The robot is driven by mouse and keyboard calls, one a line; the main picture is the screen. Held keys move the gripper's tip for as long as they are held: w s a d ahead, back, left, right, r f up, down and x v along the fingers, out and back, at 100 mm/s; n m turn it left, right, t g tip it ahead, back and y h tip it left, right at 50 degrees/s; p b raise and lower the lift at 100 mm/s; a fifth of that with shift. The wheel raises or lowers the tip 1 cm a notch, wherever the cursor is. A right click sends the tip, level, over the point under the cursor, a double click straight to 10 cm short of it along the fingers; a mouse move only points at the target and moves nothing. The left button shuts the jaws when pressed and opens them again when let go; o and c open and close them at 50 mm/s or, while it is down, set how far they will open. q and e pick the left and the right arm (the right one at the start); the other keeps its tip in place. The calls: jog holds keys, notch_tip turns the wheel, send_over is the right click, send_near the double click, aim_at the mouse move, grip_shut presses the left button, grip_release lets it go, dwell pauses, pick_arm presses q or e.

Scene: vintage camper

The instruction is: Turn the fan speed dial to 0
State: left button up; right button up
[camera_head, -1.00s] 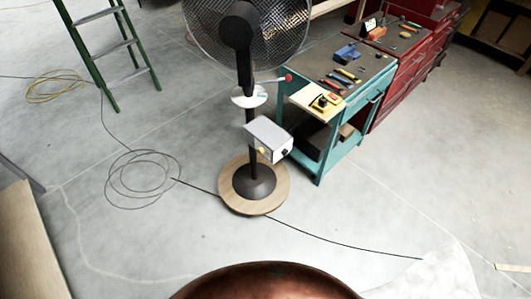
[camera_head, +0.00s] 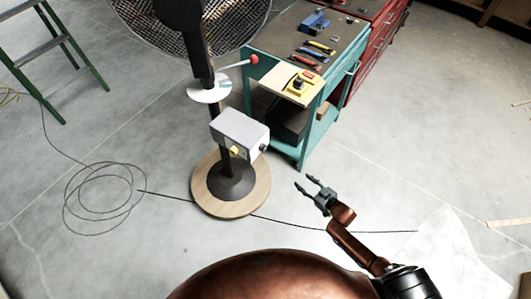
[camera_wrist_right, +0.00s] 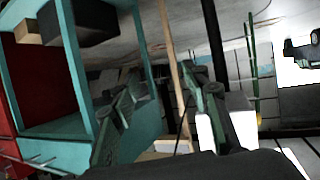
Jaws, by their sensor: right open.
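The pedestal fan (camera_head: 205,60) stands left of centre in the head view. A grey-white control box (camera_head: 240,128) on its pole carries a yellow knob (camera_head: 234,151) and a dark knob (camera_head: 263,148). Their markings are too small to read, so I cannot tell which is the speed dial. Higher up, a white disc (camera_head: 205,92) has a lever with a red ball (camera_head: 254,60). My right gripper (camera_head: 304,182) is open and empty, to the right of and lower in the picture than the box. Its fingers also show in the right wrist view (camera_wrist_right: 165,85). My left gripper is out of view.
A teal cart (camera_head: 302,147) with tools and a yellow switch box (camera_head: 299,87) stands right of the fan. The round wooden base (camera_head: 258,190) and a black cable (camera_head: 290,224) lie on the floor. A green ladder (camera_head: 62,45) is at left.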

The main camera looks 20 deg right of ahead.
jog(key=w+a+r+n+t+y+b, duration=0.1)
jog(key=w+a+r+y, duration=0.1)
jog(key=w+a+r, duration=0.3)
jog(key=n+y+b, duration=0.2)
jog(key=y+b, duration=0.1)
jog(key=y, duration=0.2)
send_near(262, 148)
jog(key=w+f, duration=0.1)
jog(key=f, duration=0.1)
jog(key=x, duration=0.7)
jog(key=shift+w+r+b, duration=0.2)
jog(key=shift+b, duration=0.25)
jog(key=shift+c, duration=0.7)
jog(key=c, duration=1)
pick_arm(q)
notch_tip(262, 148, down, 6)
pick_arm(e)
jog(key=shift+n, duration=0.4)
